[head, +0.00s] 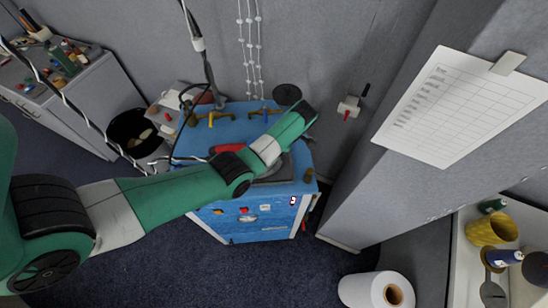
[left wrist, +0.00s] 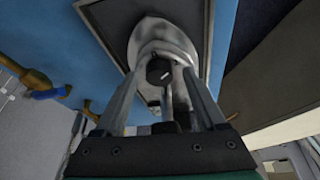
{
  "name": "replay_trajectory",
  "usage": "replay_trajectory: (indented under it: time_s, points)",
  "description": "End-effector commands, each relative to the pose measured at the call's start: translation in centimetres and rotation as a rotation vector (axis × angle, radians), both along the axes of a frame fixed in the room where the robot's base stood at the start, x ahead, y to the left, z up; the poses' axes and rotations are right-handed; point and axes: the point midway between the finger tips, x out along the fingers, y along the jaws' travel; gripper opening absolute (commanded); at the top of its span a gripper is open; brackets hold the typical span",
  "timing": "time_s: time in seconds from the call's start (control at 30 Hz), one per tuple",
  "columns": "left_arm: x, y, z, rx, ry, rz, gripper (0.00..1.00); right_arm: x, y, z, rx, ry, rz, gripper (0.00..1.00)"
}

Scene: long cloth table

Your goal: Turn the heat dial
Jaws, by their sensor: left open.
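A small black round dial (left wrist: 159,69) with a white mark shows in the left wrist view, in front of a grey metal rounded body. This looks like the heat dial; I cannot make it out in the head view. My left gripper (left wrist: 160,78) is open, one finger on each side of the dial in the picture. I cannot tell whether the fingers touch it. In the head view my left arm reaches over the blue cabinet (head: 240,132) and hides part of its top, and the gripper's fingers do not show. My right gripper is in neither view.
A black bin (head: 130,130) is at left. A paper roll (head: 376,290) is at front right. The floor in front is clear.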

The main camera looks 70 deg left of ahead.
Motion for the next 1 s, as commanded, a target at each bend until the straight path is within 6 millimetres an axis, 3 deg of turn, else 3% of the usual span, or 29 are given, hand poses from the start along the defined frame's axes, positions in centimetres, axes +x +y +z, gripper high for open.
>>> replay_trajectory:
  time_s: [0.23, 0.27, 0.6, 0.67, 1.0]
  points:
    - [0.0, 0.02, -0.03, 0.0, 0.0, -0.001, 0.73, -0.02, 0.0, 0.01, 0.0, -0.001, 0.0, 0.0]
    - [0.0, 0.02, -0.03, 0.0, 0.0, -0.001, 0.69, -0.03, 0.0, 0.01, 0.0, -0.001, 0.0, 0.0]
    - [0.02, 0.0, -0.02, 0.0, 0.0, -0.001, 0.08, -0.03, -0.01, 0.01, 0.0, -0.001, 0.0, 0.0]
    - [0.02, 0.0, -0.02, 0.0, 0.0, -0.001, 0.0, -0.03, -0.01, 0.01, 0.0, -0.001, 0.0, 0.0]
    - [-0.02, -0.05, 0.09, 0.0, 0.001, -0.029, 0.0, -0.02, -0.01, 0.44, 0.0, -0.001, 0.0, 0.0]
